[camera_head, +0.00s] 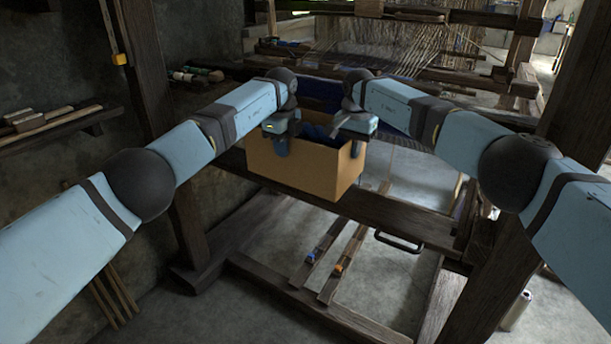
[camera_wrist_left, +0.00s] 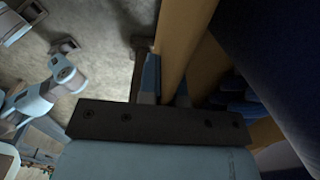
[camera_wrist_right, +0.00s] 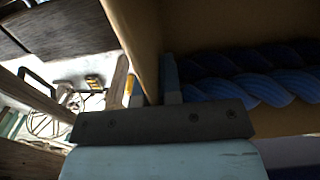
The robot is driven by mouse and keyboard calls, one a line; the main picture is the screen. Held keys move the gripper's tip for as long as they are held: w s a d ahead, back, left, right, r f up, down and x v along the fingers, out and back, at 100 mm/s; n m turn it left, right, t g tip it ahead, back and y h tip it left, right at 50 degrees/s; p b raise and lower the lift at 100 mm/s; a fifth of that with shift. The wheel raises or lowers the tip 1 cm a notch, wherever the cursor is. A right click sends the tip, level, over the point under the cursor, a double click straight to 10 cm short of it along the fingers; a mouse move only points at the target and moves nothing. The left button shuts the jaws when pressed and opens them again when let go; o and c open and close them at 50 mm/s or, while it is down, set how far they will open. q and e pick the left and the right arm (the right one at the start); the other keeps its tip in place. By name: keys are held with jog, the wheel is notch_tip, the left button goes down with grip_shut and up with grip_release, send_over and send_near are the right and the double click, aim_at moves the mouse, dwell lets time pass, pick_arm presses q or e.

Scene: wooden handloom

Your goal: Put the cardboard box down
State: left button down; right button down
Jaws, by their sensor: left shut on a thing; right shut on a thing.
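The cardboard box (camera_head: 300,170) is tan and open at the top, with dark blue contents inside. It is held up in front of the loom. My left gripper (camera_head: 281,147) is shut on the box's near wall toward the left; the wall also shows between the fingers in the left wrist view (camera_wrist_left: 178,50). My right gripper (camera_head: 350,140) is shut on the box at its right side, and the wall shows in the right wrist view (camera_wrist_right: 138,30). Twisted blue rope (camera_wrist_right: 255,88) lies inside the box. The underside of the box is not visible.
The wooden loom (camera_head: 420,75) with stretched threads stands behind the box. A beam (camera_head: 410,215) crosses close behind and below it. Lower down are floor-level treadles (camera_head: 325,262) with coloured tags. A wall shelf (camera_head: 50,125) holds sticks at left. A post (camera_head: 165,130) stands left of the box.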

aim_at(284, 172)
pick_arm(q)
jog(key=shift+f, duration=0.15)
pick_arm(e)
jog(key=shift+f, duration=0.15)
dwell(0.5)
